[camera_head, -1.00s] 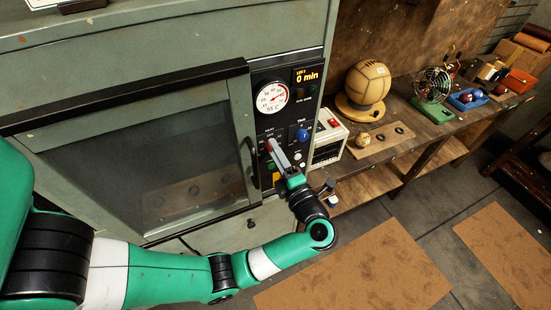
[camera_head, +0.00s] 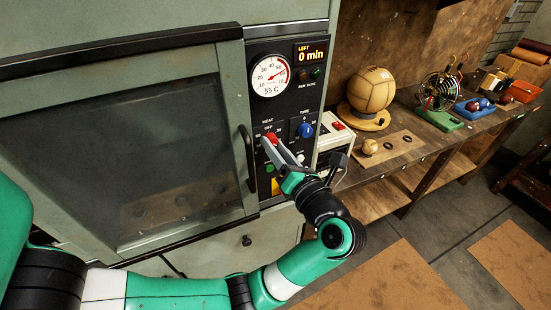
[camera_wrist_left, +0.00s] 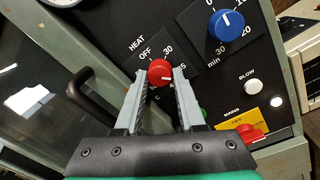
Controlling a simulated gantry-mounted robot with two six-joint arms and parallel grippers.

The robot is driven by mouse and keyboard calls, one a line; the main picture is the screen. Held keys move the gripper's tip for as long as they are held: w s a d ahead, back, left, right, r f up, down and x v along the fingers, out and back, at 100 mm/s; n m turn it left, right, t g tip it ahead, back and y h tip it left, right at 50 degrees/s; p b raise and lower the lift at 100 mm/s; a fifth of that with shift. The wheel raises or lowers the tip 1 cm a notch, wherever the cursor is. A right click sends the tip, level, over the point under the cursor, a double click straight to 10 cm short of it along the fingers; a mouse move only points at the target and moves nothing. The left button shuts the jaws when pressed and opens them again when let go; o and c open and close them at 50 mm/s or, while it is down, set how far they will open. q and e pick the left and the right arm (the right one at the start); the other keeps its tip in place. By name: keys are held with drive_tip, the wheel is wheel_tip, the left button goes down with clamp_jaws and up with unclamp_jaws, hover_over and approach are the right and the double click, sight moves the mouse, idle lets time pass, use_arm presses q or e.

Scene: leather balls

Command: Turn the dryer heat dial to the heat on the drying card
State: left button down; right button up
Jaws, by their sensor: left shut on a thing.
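The red heat dial (camera_wrist_left: 160,73) is on the dryer's black control panel (camera_head: 262,112), under the word HEAT. My left gripper (camera_wrist_left: 161,77) is shut on it, with one finger on each side. In the head view the red dial (camera_head: 269,136) shows between the fingertips of my left gripper (camera_head: 272,139). In the wrist view the dial's white mark points right, just below the 30 label and near a partly hidden number. OFF is at its upper left. No readable drying card is in view. My right gripper is not in view.
The blue time dial (camera_head: 305,130) is right of the heat dial, with its mark near 0. The round gauge (camera_head: 270,75) above reads 55 C, and the display (camera_head: 311,53) reads 0 min. The dryer door handle (camera_head: 247,158) stands close on the left.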

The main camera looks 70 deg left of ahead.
use_arm(q)
drive_tip(key=shift+n+b, duration=1.45)
drive_tip(key=shift+n, duration=0.05)
drive_tip(key=c, duration=0.5)
unclamp_jaws()
drive_tip(key=shift+d, duration=0.1)
drive_tip(key=d, duration=0.3)
drive_tip(key=w+d, duration=0.1)
drive_tip(key=d, duration=0.3)
drive_tip(key=d+p, duration=0.1)
drive_tip(key=d, duration=0.3)
drive_tip(key=shift+w+d, duration=0.15)
drive_tip(key=shift+d, duration=0.05)
